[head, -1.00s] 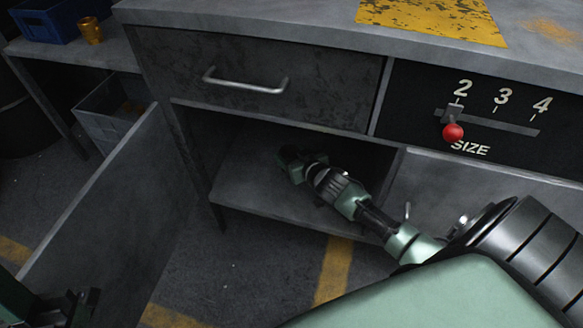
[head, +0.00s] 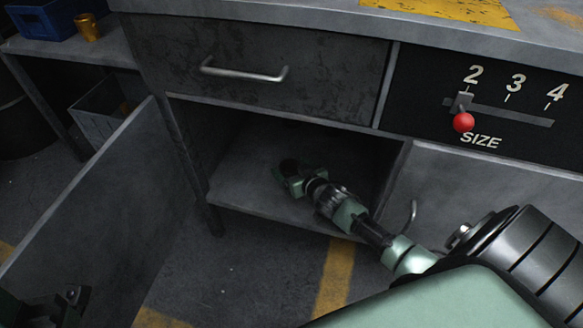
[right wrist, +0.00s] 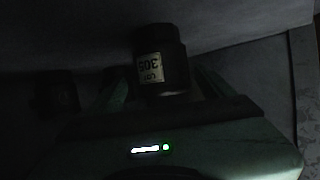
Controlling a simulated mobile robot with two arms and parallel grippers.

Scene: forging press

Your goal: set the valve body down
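The valve body is a dark cylinder with a pale label (right wrist: 162,58). It stands inside the open lower compartment and shows as a small dark shape in the head view (head: 289,167). The label reads upside down in the right wrist view. My right gripper (head: 299,181) reaches into the compartment, low over its floor. Its green fingers are spread, one on each side of the valve body, and look apart from it. The dim light hides the exact gaps. My left gripper (head: 48,308) is partly in view at the bottom left, with its fingers unclear.
The compartment floor (head: 240,188) is bare left of my gripper. Above is a shut drawer (head: 255,75); an open door (head: 105,205) stands at the left. A size slider with a red knob (head: 463,122) is at the right. Another dark shape (right wrist: 57,92) shows in the wrist view.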

